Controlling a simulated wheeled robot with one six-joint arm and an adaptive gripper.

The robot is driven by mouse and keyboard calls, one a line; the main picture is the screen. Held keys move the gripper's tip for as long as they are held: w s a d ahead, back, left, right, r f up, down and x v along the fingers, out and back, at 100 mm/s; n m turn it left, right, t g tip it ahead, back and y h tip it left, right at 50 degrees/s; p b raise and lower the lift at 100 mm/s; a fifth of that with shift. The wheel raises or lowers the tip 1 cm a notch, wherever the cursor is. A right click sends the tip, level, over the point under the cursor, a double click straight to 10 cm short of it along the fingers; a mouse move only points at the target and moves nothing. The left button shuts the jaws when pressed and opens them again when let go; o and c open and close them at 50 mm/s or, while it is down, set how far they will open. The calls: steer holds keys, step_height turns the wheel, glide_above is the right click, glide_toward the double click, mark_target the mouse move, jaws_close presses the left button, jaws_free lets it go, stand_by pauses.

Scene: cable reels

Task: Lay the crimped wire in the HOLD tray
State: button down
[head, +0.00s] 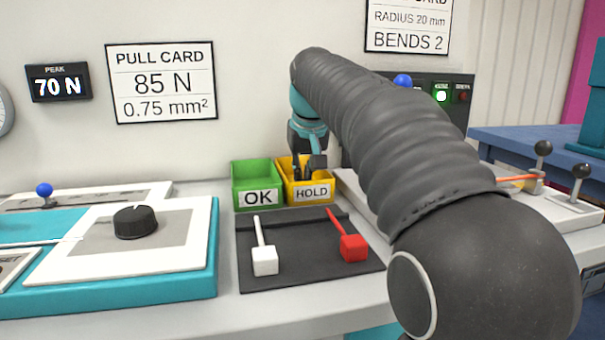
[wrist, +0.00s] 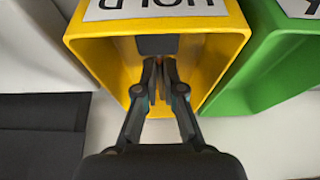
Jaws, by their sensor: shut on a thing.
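The yellow HOLD tray (head: 310,193) stands at the back of the bench, right of the green OK tray (head: 257,187). My gripper (head: 306,170) points down into the HOLD tray. In the wrist view the HOLD tray (wrist: 88,52) surrounds the fingers of my gripper (wrist: 157,72), which are close together inside its walls. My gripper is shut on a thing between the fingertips. It is too small and hidden to make out, so I cannot identify the crimped wire or its terminal for certain.
A dark mat (head: 300,270) before the trays bears a white-headed piece (head: 264,259) and a red-headed piece (head: 353,247). A teal-and-white device with a black knob (head: 136,222) stands left. The peak display (head: 59,83) reads 70 N; the pull card (head: 162,83) reads 85 N.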

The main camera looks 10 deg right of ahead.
steer(key=c, duration=1.2)
jaws_free()
steer(key=v, duration=1.2)
steer(key=shift+s, duration=0.1)
